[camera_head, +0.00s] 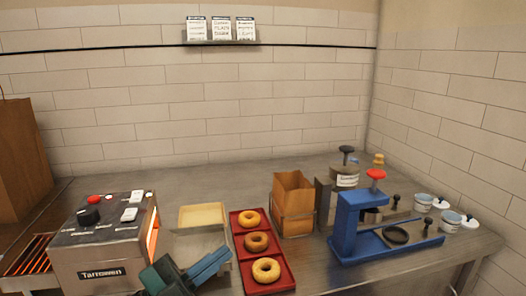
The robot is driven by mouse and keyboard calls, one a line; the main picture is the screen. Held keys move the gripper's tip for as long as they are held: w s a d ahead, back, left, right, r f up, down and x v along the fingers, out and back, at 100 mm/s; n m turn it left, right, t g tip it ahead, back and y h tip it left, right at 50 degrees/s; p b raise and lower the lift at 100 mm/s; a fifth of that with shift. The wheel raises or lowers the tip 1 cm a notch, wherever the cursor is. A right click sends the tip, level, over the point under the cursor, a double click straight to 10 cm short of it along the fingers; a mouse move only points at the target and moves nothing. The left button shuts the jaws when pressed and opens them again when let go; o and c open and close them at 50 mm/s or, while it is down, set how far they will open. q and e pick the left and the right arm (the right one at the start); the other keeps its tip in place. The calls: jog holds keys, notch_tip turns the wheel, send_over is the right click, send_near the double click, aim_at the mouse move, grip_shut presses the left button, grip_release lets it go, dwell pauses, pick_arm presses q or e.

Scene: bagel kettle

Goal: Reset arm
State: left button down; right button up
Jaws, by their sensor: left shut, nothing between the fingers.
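My left gripper (207,265) reaches in at the bottom of the head view, in front of a grey tray and just right of the toaster-like machine. Its dark fingers are together with nothing held between them. My right gripper is not in the view. Three bagels sit in a row on a red tray (284,281) right of my left gripper: a far one (249,219), a middle one (256,242) and a near one (266,270). The gripper is apart from the bagels.
The metal machine (90,267) with knobs and a glowing side stands at the left. A pale block (202,215) lies behind the grey tray (190,247). A brown paper bag (293,200), a blue press (352,225) and small lidded pots (450,221) stand right. The back counter is clear.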

pick_arm(q)
jog(key=a+f+n+t+y+p, duration=0.1)
jog(key=a+f+n+t+y, duration=0.4)
jog(key=f+n+y, duration=0.6)
jog(key=s+a+f+n+g+y+p, duration=0.1)
jog(key=s+f+n+g+y, duration=0.4)
jog(key=s+f, duration=0.9)
notch_tip(320, 180, down, 4)
jog(key=n+g+p, duration=0.1)
jog(key=n, duration=0.1)
jog(key=shift+a+n, duration=0.3)
jog(key=shift+n, duration=0.1)
